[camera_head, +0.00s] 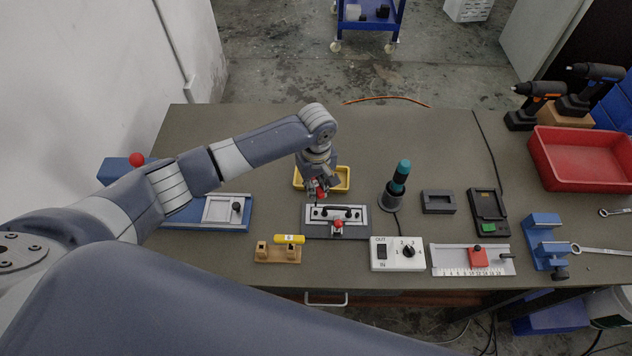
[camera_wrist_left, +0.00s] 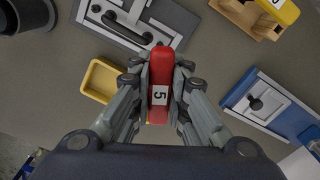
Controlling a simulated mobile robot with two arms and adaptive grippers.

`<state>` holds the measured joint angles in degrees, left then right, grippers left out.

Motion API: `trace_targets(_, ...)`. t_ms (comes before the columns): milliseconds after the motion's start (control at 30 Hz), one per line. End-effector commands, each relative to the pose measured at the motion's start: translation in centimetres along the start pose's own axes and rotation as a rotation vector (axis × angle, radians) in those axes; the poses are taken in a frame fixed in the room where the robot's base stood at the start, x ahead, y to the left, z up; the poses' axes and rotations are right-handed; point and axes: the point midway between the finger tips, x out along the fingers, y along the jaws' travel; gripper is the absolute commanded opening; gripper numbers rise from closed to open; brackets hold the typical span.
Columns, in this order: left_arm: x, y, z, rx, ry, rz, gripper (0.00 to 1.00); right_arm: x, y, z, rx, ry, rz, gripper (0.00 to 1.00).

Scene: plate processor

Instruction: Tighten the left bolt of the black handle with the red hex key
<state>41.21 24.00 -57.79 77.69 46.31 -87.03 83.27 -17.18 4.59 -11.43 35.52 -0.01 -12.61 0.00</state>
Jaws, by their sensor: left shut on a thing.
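My left gripper (camera_head: 318,190) is shut on the red hex key, whose red handle with a "5" label (camera_wrist_left: 160,75) lies between the fingers in the wrist view. The key's tip is hidden. In the head view only a bit of red shows at the fingers. The black handle (camera_head: 345,210) sits on a light plate in a dark fixture (camera_head: 310,232), just in front of the gripper. The black handle also shows in the wrist view (camera_wrist_left: 128,25), beyond the red handle. I cannot make out the left bolt, or whether the key touches it. My right gripper is not in view.
A yellow tray (camera_head: 344,187) lies behind the fixture. A wooden stand (camera_head: 280,258) with a yellow-handled key (camera_head: 289,239) stands front left, a switch box (camera_head: 385,263) front right. A teal-topped tool (camera_head: 400,178) stands upright to the right. The back of the table is mostly clear.

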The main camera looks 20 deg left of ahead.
Motion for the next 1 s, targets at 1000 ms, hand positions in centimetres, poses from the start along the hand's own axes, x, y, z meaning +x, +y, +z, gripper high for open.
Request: trace_targets(1000, 0.0, 0.2, 0.1, -0.86, -0.009, 0.002, 0.0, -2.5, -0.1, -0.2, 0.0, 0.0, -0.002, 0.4)
